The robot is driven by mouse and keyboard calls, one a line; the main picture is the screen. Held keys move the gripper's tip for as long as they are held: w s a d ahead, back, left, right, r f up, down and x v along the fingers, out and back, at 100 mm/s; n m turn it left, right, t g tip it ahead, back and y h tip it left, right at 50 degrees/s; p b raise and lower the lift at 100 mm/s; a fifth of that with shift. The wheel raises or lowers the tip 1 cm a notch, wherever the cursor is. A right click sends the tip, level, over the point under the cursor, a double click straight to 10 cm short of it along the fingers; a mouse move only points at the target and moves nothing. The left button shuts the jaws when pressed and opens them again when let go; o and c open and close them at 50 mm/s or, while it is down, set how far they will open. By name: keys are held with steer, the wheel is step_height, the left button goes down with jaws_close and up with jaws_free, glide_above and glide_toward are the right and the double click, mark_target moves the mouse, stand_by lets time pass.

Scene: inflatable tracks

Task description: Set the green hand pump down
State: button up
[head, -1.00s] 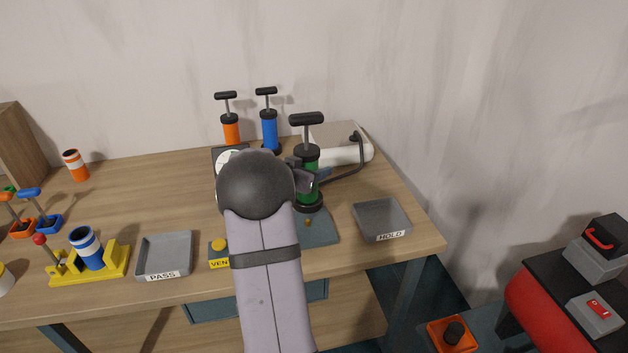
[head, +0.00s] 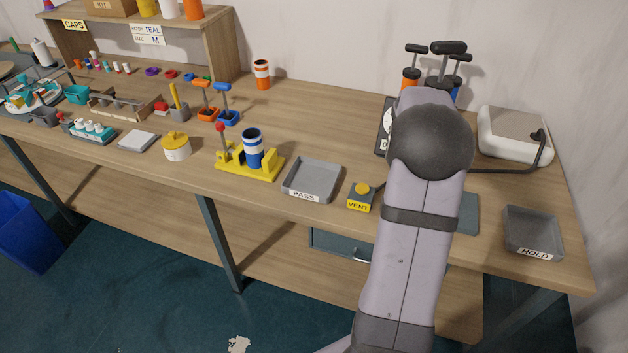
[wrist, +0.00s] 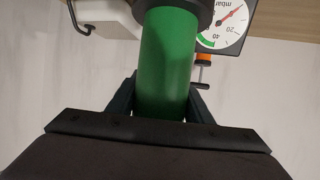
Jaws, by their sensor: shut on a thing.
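The green hand pump shows in the wrist view as a green barrel (wrist: 166,62) with a dark collar. My gripper (wrist: 162,98) is shut on the barrel, with one dark finger on each side. In the head view only the pump's black T-handle and rod (head: 448,48) show above my arm, with the handle level. My arm hides the pump's barrel, its base and my gripper there, so I cannot tell whether the base touches anything. A teal-grey mat (head: 468,214) lies on the bench, partly behind my arm.
An orange pump (head: 410,78) and a blue pump (head: 457,88) stand behind my arm. A pressure gauge (wrist: 222,24) is close beside the barrel. A white device (head: 515,135) with a hose, a HOLD tray (head: 532,232), a VENT button box (head: 361,196) and a PASS tray (head: 312,180) surround the mat.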

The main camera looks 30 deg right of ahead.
steer(key=w+a+f+n+t+y, duration=0.1)
steer(key=w+a+n+t+y, duration=0.25)
steer(key=w+a, duration=0.55)
steer(key=w+a+f+n+t+y, duration=0.1)
steer(key=w+a+n+t+y, duration=0.35)
steer(key=a, duration=0.65)
steer(key=w+a+f+n+g+y, duration=0.1)
steer(key=w+a+f+n+y, duration=0.1)
steer(key=a, duration=0.3)
steer(key=w+a+f+n+y, duration=0.1)
steer(key=a+f+n+y, duration=0.15)
steer(key=a, duration=0.25)
step_height(320, 180, down, 10)
steer(key=p, duration=0.1)
steer(key=shift+h+p, duration=0.35)
steer(key=shift+d, duration=0.1)
steer(key=shift+f, duration=0.15)
steer(key=o, duration=1.4)
steer(key=shift+f, duration=0.1)
